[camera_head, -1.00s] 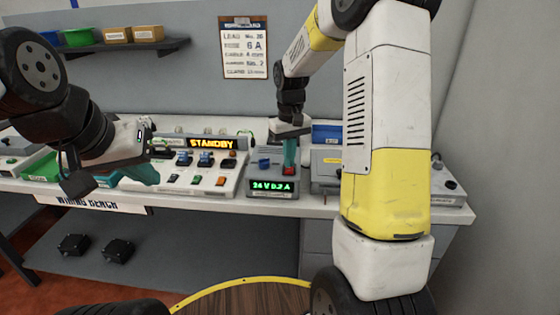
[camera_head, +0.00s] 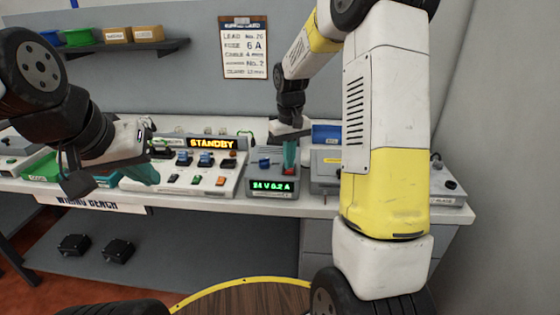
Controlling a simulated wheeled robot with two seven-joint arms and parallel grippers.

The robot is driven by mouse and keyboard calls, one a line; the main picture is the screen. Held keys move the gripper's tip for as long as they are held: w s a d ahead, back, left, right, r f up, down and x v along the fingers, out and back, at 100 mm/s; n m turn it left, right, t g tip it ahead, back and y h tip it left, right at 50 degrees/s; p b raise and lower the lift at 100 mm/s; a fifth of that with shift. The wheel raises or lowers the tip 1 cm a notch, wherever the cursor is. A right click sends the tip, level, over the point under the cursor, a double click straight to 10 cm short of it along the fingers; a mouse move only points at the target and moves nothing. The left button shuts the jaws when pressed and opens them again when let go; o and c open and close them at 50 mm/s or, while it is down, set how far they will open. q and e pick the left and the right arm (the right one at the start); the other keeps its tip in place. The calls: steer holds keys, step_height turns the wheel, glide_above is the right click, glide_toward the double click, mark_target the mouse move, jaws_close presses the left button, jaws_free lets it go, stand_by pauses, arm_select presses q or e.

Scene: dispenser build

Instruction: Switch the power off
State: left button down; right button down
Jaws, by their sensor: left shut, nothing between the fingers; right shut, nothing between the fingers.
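The grey power supply box (camera_head: 258,186) stands on the bench with its green display (camera_head: 271,187) lit, reading about 24 V 0.2 A. A blue knob (camera_head: 264,163) is on its top left. My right gripper (camera_head: 289,166) points down, shut and empty, its teal fingertips over the top right of the box, where the red switch sits. The fingers mostly hide the switch, so its position and any contact cannot be made out. My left gripper (camera_head: 144,174) is shut and empty, left of the control panel (camera_head: 196,176).
The panel's sign (camera_head: 212,143) reads STANDBY in amber, above several coloured switches. A grey unit (camera_head: 326,168) stands right of the power supply. My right arm blocks part of the bench's right side. Shelf bins and a clipboard (camera_head: 246,50) are behind.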

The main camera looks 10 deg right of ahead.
steer(key=shift+f, duration=0.6)
steer(key=shift+r, duration=3.55)
steer(key=s+r+m+t+y, duration=0.1)
steer(key=s+r+t, duration=0.2)
steer(key=s+r, duration=0.7)
steer(key=s+a+m+t+y, duration=0.1)
steer(key=s+a+t, duration=0.1)
steer(key=s, duration=1.2)
steer(key=shift+t, duration=0.6)
